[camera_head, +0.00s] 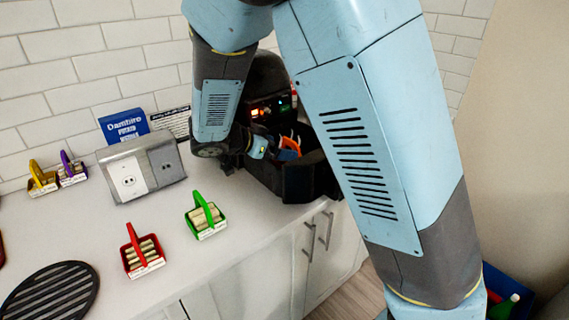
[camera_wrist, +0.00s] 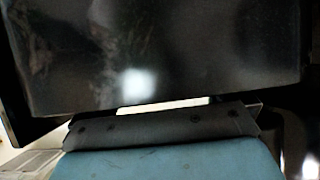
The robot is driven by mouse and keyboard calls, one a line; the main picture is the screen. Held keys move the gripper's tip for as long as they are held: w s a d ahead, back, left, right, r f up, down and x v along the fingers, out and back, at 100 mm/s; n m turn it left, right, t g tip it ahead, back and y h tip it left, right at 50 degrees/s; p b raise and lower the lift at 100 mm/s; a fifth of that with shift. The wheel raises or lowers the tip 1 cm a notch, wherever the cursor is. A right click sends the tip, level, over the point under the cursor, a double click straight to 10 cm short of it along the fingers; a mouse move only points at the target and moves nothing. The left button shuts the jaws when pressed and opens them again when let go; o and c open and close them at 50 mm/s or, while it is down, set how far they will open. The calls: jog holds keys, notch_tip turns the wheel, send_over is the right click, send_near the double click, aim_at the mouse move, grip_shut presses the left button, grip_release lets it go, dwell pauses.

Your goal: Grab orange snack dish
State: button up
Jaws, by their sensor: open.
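A small orange object (camera_head: 290,146), which looks like the orange snack dish, sits in the open black bin of a dark machine (camera_head: 268,83) in the head view. It is only partly visible, and its contents cannot be made out. My gripper (camera_head: 272,147) is open just left of the orange object, in front of the machine. The picture is too small to tell whether they touch. In the wrist view a dark glossy surface (camera_wrist: 160,60) fills most of the frame, and the orange dish does not show there.
Red (camera_head: 142,257), green (camera_head: 206,220), yellow (camera_head: 42,181) and purple (camera_head: 72,171) handled snack dishes stand on the white counter. A grey socket box (camera_head: 140,170) and a blue box (camera_head: 124,126) stand behind. A round black grate (camera_head: 50,292) lies front left.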

aim_at(290, 146)
jog(key=x, duration=0.5)
jog(key=shift+w+d+r, duration=0.1)
jog(key=shift+d+r, duration=0.05)
jog(key=shift+r, duration=0.1)
jog(key=c, duration=1.6)
